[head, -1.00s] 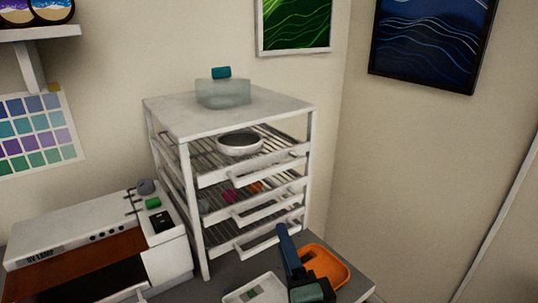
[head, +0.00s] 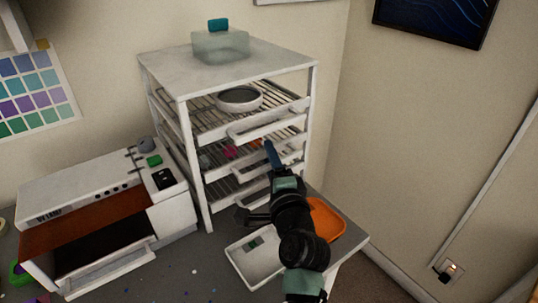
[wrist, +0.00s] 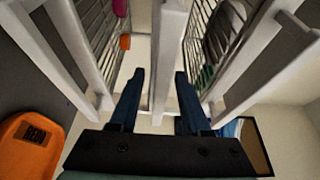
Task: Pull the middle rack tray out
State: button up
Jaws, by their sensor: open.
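The white rack (head: 178,133) stands at the back of the table with several wire trays. The middle rack tray (head: 213,160) is in, below the top tray, and carries small pink and orange pieces (wrist: 125,41). My gripper (head: 270,148) is in front of the rack, at about the middle tray's height, its blue fingers pointing inward. In the wrist view the fingers (wrist: 158,74) are apart, with a white bar (wrist: 168,50) running between them. I cannot tell which tray that bar belongs to, or whether a finger touches it. My arm hides part of the lower fronts.
A round dish (head: 239,99) sits on the top tray and a teal-capped container (head: 221,47) on the rack's top. A white tray (head: 238,262) and an orange tray (head: 328,219) lie in front. A white machine (head: 100,200) stands left.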

jog(key=shift+w+a, duration=0.15)
jog(key=shift+w, duration=0.4)
grip_shut()
jog(key=shift+r, duration=0.1)
dwell(1.0)
